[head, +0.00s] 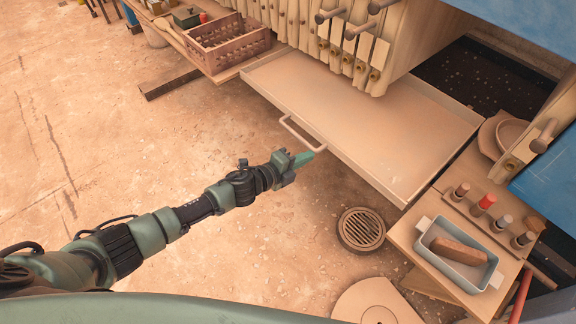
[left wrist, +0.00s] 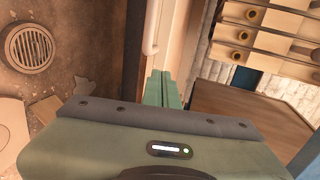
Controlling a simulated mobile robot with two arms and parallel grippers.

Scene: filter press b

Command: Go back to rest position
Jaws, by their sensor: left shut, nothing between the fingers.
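My left gripper (head: 306,158) is shut and empty. In the head view its arm reaches in from the lower left, and the green fingertips point right, just below the bar handle (head: 302,133) of the wide drip tray (head: 400,125). I cannot tell from the pictures whether the fingertips touch the handle. In the left wrist view the shut fingers (left wrist: 166,88) are together, with the handle (left wrist: 151,30) just beyond their tips. My right gripper does not show in either view.
The filter press plates (head: 335,45) hang above the tray. A brown crate (head: 228,42) stands on a bench at the back left. A bench at the right holds a grey tub (head: 456,265) with a brown block. A round floor drain (head: 361,229) lies below the tray. Open floor lies left.

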